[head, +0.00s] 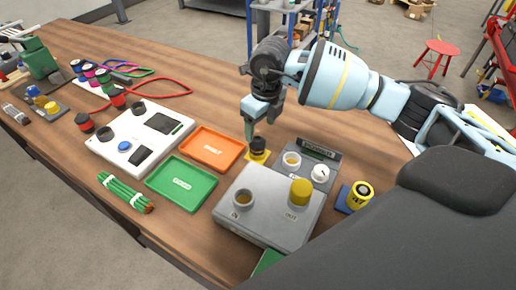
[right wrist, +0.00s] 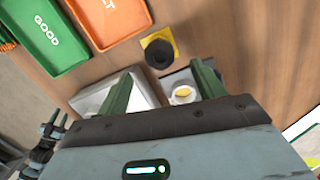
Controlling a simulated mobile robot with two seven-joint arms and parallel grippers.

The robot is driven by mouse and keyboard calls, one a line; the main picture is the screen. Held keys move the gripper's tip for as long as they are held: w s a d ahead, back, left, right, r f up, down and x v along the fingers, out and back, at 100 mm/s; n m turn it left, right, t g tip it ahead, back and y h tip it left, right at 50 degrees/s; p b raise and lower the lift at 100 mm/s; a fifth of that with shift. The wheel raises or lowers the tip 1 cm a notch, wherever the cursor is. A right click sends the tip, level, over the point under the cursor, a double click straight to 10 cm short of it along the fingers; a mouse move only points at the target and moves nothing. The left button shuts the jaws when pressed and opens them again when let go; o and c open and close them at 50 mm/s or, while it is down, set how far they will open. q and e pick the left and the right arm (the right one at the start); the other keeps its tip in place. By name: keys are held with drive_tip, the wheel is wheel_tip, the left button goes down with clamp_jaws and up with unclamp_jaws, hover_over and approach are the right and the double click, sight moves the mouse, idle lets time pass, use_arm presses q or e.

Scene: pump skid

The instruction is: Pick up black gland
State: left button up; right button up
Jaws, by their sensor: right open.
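The black gland (head: 259,144) stands on a small yellow base (head: 257,157) on the wooden table, behind the grey pump block. In the right wrist view the gland (right wrist: 159,54) shows as a dark round piece on the yellow square, a little beyond the fingertips. My right gripper (head: 249,132) points down just above and slightly left of the gland in the head view. Its two green fingers (right wrist: 163,80) are spread apart with nothing between them. Whether a finger touches the gland cannot be told. My left gripper is not in view.
The grey pump block (head: 268,205) with a yellow cap (head: 300,191) stands in front of the gland. A grey unit (head: 312,160) with a white dial is to its right. An orange tray (head: 211,148) and a green tray (head: 182,184) lie left. A yellow-black cylinder (head: 360,194) stands right.

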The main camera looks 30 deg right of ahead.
sight(258, 139)
drive_tip(key=shift+w+f, duration=0.15)
drive_tip(key=shift+f, duration=0.75)
drive_tip(key=f, duration=0.4)
drive_tip(key=shift+w+a+f, duration=0.2)
drive_tip(key=shift+w+f, duration=0.1)
drive_tip(key=shift+f, duration=0.25)
drive_tip(key=c, duration=1.2)
drive_tip(key=shift+r, duration=0.15)
